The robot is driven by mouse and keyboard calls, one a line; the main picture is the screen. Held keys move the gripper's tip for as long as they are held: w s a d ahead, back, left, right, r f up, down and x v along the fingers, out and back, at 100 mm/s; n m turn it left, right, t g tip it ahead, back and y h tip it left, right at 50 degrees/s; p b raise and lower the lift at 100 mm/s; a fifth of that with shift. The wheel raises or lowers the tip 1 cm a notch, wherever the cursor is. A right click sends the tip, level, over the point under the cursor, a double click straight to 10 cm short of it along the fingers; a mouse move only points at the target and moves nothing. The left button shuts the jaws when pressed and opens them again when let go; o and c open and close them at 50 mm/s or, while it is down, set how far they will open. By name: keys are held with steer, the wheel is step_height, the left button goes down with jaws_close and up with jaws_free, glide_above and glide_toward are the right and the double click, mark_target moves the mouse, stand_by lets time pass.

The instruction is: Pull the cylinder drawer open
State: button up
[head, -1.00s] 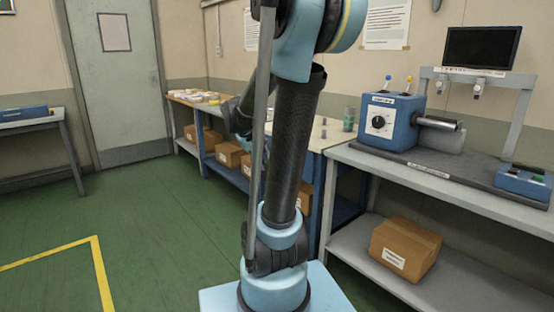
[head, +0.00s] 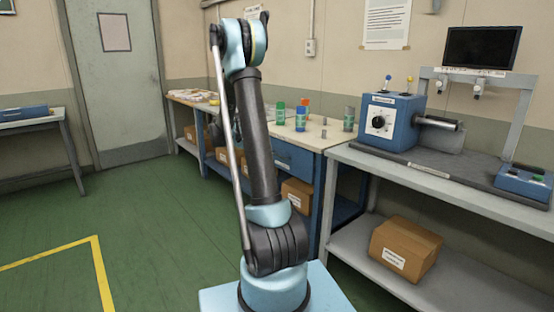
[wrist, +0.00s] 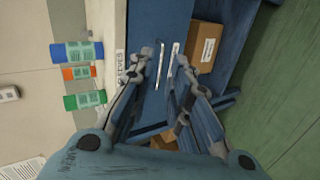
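A blue drawer front (head: 294,158) sits under the pale top of the middle bench in the head view and looks flush with it. In the wrist view the blue front (wrist: 160,22) runs up the middle, with a light bar handle (wrist: 158,72) on it. My gripper (wrist: 163,58) is open and empty, one finger to each side of the bar. I cannot tell whether the fingers touch it. In the head view my arm hides the gripper. A label on the bench edge (wrist: 120,65) is only partly readable.
Several containers stand on the bench top, including a green one (head: 280,112) and a blue-and-orange one (head: 301,115). Cardboard boxes (head: 298,195) sit on the shelf below. A grey bench with a blue machine (head: 391,122) is to the right. Green floor at left is clear.

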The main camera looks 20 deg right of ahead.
steer(key=w+f+n+t+h, duration=0.1)
steer(key=w+f+h, duration=0.2)
steer(key=w+f, duration=0.85)
steer(key=x, duration=0.6)
steer(key=r+x, duration=0.1)
steer(key=x, duration=1)
steer(key=shift+w+d+r, duration=0.15)
steer(key=shift+d+r, duration=0.15)
steer(key=shift+d, duration=0.15)
jaws_close()
